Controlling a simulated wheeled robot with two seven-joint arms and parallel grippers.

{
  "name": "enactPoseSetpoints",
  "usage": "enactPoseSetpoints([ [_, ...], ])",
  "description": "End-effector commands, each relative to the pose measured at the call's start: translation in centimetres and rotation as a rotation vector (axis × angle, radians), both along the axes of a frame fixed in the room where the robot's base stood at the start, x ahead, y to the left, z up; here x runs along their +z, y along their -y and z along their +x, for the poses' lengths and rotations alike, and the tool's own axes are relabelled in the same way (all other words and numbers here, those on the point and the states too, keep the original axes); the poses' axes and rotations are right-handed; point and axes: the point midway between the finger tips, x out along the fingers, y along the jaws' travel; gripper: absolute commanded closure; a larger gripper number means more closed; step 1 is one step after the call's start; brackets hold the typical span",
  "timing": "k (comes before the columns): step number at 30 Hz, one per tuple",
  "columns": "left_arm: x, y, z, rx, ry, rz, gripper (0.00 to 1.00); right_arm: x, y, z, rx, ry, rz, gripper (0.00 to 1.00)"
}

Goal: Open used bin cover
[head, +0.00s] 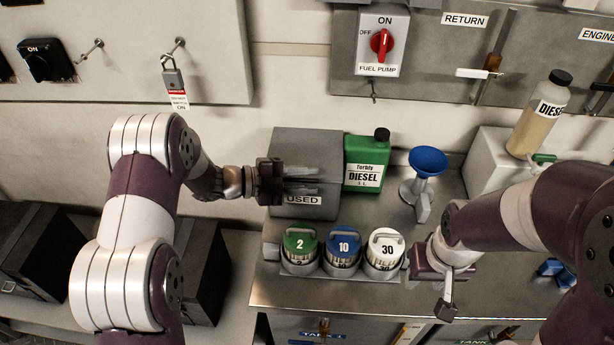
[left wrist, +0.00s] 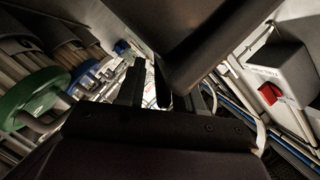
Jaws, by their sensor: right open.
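The grey used bin (head: 325,150) stands on the counter against the wall, with a "USED" label on its front. Its cover appears down. My left gripper (head: 315,178) comes in from the left and lies across the bin's front, just above the label. Its fingers look apart in both views; whether they touch the cover cannot be told. In the left wrist view a large dark edge (left wrist: 205,45), probably of the bin, hangs close over the fingers (left wrist: 168,95). My right gripper (head: 447,300) is open and empty at the counter's front edge, right of the white-lidded container.
Three containers with green (head: 300,243), blue (head: 343,244) and white (head: 386,247) lids stand before the bin. A green diesel can (head: 366,165) is right beside it, then a blue funnel (head: 428,161). A diesel bottle (head: 539,115) stands at the right.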

Motion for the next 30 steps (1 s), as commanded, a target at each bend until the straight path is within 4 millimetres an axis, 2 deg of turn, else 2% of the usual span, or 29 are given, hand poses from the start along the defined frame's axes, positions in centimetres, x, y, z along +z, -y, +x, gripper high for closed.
enactPoseSetpoints([
  [9,-0.1,0.5,0.2,0.001,0.001,0.0,0.64,0.0,0.0,0.0,0.0,0.0,0.0,0.57],
  [11,-0.1,0.5,0.2,0.001,0.001,0.0,0.84,0.0,0.0,0.0,0.0,0.0,0.0,0.57],
  [12,-0.1,0.5,0.2,0.001,0.001,0.0,0.97,0.0,0.0,0.0,0.0,0.0,0.0,0.57],
  [13,-0.1,0.5,0.2,0.001,0.001,0.0,1.0,0.0,0.0,0.0,0.0,0.0,0.0,0.57],
  [23,0.8,0.5,0.4,0.003,-0.016,-0.001,1.0,0.9,0.0,0.0,0.0,0.0,0.0,0.57],
  [30,3.8,0.5,0.8,0.002,-0.128,-0.002,1.0,4.5,0.0,0.0,0.0,0.0,0.0,0.57],
])
